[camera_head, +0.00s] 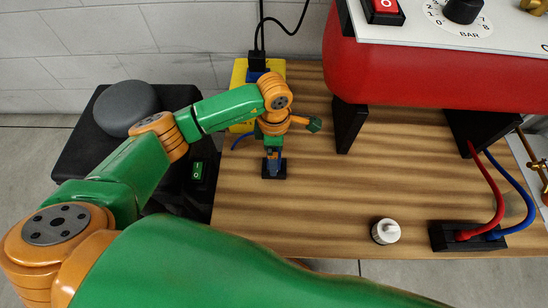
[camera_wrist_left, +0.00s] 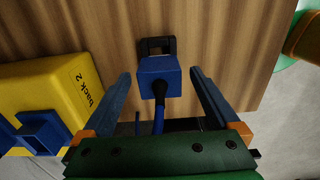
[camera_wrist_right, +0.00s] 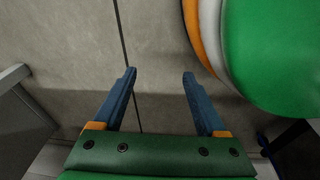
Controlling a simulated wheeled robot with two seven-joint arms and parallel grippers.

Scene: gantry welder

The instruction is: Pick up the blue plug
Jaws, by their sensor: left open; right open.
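The blue plug (camera_wrist_left: 157,72) stands in a black socket base (camera_wrist_left: 145,46) on the wooden table, with its dark cable running back toward my wrist. My left gripper (camera_wrist_left: 160,76) is open, with one blue finger on each side of the plug and a gap on both sides. In the head view my left gripper (camera_head: 273,151) points down over the black base (camera_head: 280,172), and the plug is mostly hidden there. My right gripper (camera_wrist_right: 159,76) is open and empty above the grey floor; it does not show in the head view.
A yellow box (camera_wrist_left: 40,88) marked "back 2", with a blue part on it, stands beside my left gripper. A red machine (camera_head: 425,68) stands on the table (camera_head: 300,215) at right. A white-capped knob (camera_head: 386,231) and a black block with red and blue cables (camera_head: 440,238) are near the front edge.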

